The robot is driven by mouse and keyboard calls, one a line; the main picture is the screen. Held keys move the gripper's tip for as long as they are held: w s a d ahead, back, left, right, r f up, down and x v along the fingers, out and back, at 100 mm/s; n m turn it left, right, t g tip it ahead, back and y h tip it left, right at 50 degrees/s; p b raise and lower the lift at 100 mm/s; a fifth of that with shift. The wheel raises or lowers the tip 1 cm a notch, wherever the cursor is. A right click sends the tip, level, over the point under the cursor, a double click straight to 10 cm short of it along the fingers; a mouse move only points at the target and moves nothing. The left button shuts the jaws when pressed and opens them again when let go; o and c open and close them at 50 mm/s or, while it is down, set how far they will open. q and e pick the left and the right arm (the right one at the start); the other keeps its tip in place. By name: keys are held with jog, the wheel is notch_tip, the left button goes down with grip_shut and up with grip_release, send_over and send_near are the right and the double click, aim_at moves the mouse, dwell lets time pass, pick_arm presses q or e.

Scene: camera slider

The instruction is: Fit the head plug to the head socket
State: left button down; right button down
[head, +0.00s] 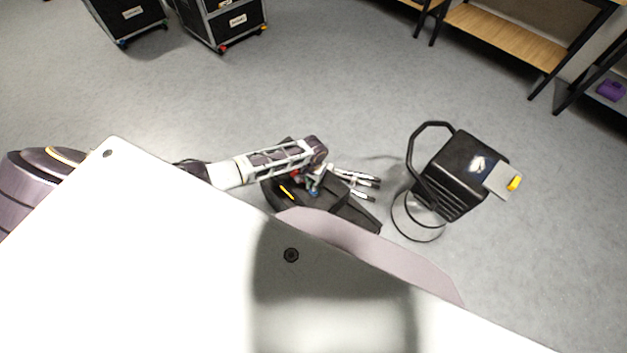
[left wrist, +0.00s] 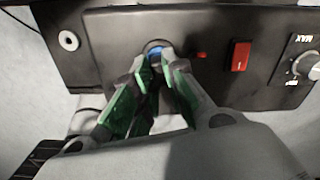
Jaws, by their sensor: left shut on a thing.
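My left gripper (head: 376,188) reaches in from the left in the head view, low over the floor. In the left wrist view its green-padded fingers (left wrist: 155,62) are closed together on a small blue round part (left wrist: 156,54), which I take for the head plug. That part is at the face of a black control panel (left wrist: 205,25); the fingers hide most of it. I cannot tell whether it sits in a hole or only touches the panel. A white round fitting with a dark centre (left wrist: 68,40) is at the panel's left; I cannot tell whether it is the head socket.
The panel carries a red switch (left wrist: 240,55) and a knob marked MAX (left wrist: 308,66).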

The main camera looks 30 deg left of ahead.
pick_arm(q)
jog(key=shift+f, duration=0.1)
dwell(0.3)
jog(key=c, duration=1.4)
grip_release()
jog(key=shift+o, duration=0.2)
jog(key=shift+r+p, duration=3)
jog(key=shift+p, duration=0.2)
